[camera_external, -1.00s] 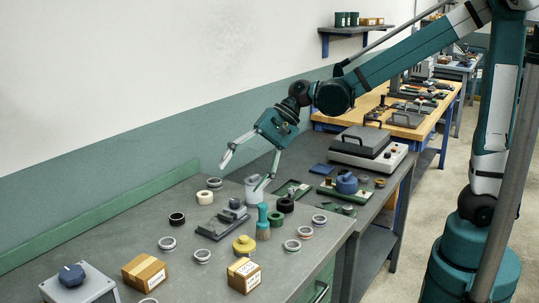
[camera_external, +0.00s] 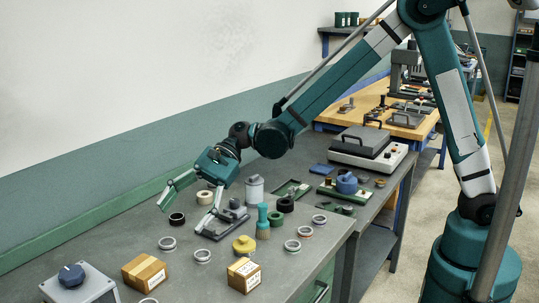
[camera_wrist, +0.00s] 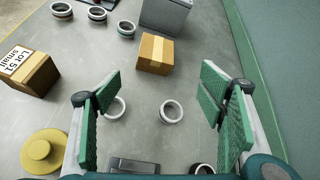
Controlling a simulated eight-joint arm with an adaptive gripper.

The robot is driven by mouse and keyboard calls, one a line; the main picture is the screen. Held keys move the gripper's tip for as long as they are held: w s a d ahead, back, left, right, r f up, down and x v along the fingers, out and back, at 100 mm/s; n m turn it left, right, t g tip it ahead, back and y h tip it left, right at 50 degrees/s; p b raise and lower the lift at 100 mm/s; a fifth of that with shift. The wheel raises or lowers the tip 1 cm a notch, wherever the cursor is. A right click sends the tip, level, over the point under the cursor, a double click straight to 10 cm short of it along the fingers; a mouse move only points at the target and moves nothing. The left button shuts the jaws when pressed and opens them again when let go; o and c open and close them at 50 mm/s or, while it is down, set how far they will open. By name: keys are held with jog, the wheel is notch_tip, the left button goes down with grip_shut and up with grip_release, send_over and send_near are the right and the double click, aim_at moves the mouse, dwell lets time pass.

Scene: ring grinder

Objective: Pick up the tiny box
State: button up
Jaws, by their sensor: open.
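Two small cardboard boxes with pale tape stand on the grey bench. One box (camera_external: 146,271) is at the front left; the wrist view shows it (camera_wrist: 155,53) ahead, between the lines of my fingers. The other box (camera_external: 244,274) stands to its right, with a white label; it is at the left edge of the wrist view (camera_wrist: 28,70), where the label seems to read "Lot 51 small". I cannot tell which is the tiny box. My gripper (camera_external: 181,219) is open and empty above the bench, behind both boxes; its green-padded fingers (camera_wrist: 160,92) are spread wide.
Metal rings (camera_wrist: 171,111) lie between my gripper and the boxes. A grey control box with a blue knob (camera_external: 72,275) stands beside the left box. A yellow knobbed disc (camera_external: 244,245) and a brush (camera_external: 263,222) are to the right. The wall borders the bench's left side.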

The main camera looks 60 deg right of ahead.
aim_at(145, 264)
jog(key=a+f, duration=0.1)
jog(key=a, duration=0.2)
jog(key=a+f+m+g+y, duration=0.1)
jog(key=a+f, duration=0.1)
jog(key=a, duration=0.1)
jog(key=a+f+m, duration=0.1)
jog(key=a+f, duration=0.1)
jog(key=shift+w+a+f+g+y, duration=0.15)
jog(key=shift+w+a+g+y, duration=0.2)
jog(key=shift+a+g+y, duration=0.05)
jog(key=shift+x, duration=1.3)
jog(key=shift+b+x, duration=0.9)
jog(key=shift+x, duration=1.75)
jog(key=shift+d+f, duration=0.1)
jog(key=c, duration=1)
